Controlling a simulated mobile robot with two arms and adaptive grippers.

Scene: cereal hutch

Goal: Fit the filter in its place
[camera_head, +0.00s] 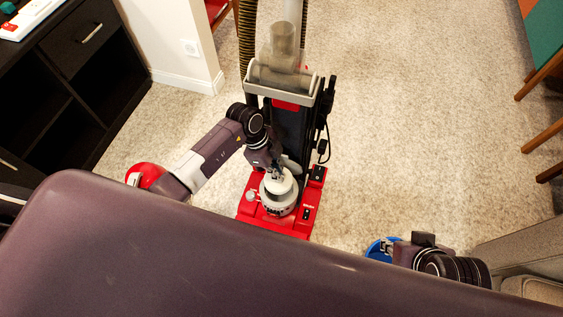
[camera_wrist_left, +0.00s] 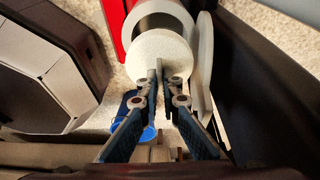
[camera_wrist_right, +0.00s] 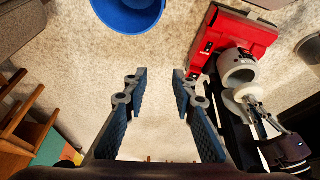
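The filter is a white round piece (camera_head: 281,180); its pale disc face (camera_wrist_left: 160,54) shows in the left wrist view. My left gripper (camera_wrist_left: 158,78) is shut on a small part in the middle of that face. Just beyond the disc is a wider, pale, open round housing (camera_wrist_left: 152,20) on the red vacuum base (camera_head: 248,213). The right wrist view shows the filter (camera_wrist_right: 246,93) close to the housing (camera_wrist_right: 236,66) and out of line with it; I cannot tell whether they touch. My right gripper (camera_wrist_right: 157,74) is open and empty, away from the vacuum.
The vacuum's dark upright body (camera_head: 288,130) and clear canister (camera_head: 284,42) rise behind the housing. A blue bucket (camera_wrist_right: 128,12) stands on the carpet near my right gripper. A dark cabinet (camera_head: 70,85) is at the left. Open carpet lies right of the vacuum.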

